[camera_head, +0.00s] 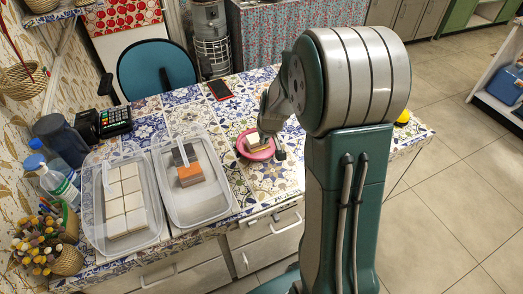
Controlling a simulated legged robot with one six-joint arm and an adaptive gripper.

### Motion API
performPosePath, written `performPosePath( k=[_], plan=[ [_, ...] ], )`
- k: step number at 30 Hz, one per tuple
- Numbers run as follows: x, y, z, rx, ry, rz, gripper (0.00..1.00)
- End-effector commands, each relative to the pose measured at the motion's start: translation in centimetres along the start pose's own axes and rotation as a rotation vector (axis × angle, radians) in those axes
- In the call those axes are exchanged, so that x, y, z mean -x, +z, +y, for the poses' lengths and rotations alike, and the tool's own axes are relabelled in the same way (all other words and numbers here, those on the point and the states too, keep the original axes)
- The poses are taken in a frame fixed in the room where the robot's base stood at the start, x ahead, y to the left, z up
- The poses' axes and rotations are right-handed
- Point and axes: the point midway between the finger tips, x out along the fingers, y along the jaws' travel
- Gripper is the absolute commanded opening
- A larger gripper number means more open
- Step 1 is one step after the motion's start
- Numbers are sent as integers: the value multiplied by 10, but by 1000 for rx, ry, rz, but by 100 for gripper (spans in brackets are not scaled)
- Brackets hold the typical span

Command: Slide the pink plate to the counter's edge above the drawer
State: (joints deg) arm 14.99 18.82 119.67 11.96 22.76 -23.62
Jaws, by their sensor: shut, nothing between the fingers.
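The pink plate (260,156) lies on the tiled counter (232,90), to the right of the clear containers. A pale block with a dark part sits on the plate. My gripper (272,142) is down at the plate's right side, largely hidden behind my arm. Its fingers appear shut with nothing held between them. I cannot tell whether they touch the plate or its contents. A drawer (270,246) with a metal handle is in the counter front, below and slightly right of the plate.
Two clear containers stand left of the plate; one holds white tiles (124,200), the other an orange block (190,175) and a grey one. A phone (220,90) lies behind. Bottles and a card reader (115,121) are at left. Counter between plate and front edge looks clear.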

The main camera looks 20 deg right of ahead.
Motion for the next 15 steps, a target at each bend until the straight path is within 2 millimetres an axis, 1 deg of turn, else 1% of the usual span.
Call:
performPosePath(
  k=[1, 4, 8, 11, 15],
  plan=[
    [-10, 0, 4, -2, 1, -7, 0],
    [-18, 0, 8, -3, 4, -7, 0],
    [-26, 0, 8, -3, 3, -9, 0],
    [-40, 1, 8, -3, 3, -10, 0],
    [-65, 1, 8, -3, 2, -11, 0]
  ],
)
